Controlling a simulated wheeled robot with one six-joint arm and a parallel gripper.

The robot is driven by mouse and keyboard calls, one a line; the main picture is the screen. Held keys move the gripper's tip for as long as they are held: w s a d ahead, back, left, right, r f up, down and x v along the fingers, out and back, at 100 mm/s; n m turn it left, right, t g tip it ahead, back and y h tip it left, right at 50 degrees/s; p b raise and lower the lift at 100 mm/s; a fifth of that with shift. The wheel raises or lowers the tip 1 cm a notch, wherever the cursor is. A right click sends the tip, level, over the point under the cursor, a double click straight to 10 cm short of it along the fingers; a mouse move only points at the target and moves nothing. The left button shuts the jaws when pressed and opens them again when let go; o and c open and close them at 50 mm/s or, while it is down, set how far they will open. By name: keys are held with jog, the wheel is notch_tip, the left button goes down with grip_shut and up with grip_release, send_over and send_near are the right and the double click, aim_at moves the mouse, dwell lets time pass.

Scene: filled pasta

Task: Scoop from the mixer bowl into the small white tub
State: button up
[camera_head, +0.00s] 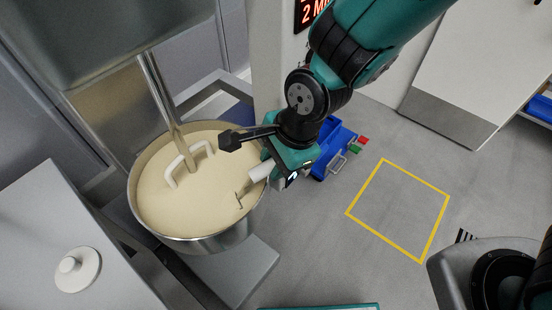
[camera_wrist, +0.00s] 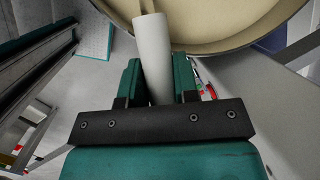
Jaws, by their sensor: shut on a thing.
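The steel mixer bowl (camera_head: 205,245) holds a smooth cream-coloured mass (camera_head: 190,205) around the mixer's white hook-like tool (camera_head: 188,160). My gripper (camera_head: 270,165) is at the bowl's right rim, shut on a white cylindrical handle (camera_head: 260,172). A thin grey T-shaped end (camera_head: 242,197) shows beside the handle over the mass; whether it dips in, I cannot tell. In the wrist view, the handle (camera_wrist: 152,50) stands between the teal fingers of my gripper (camera_wrist: 155,85) and reaches toward the bowl (camera_wrist: 215,45). I cannot make out a small white tub in either view.
A white round knobbed piece (camera_head: 78,270) sits on the grey surface at left. The mixer's steel shaft (camera_head: 160,95) rises over the bowl. Blue bins (camera_head: 332,145) stand behind my gripper. The yellow floor square (camera_head: 398,210) is empty. A teal edge (camera_head: 320,306) shows at the bottom.

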jog(key=shift+r, duration=0.15)
notch_tip(320, 180, up, 11)
jog(key=p, duration=1)
dwell(1.1)
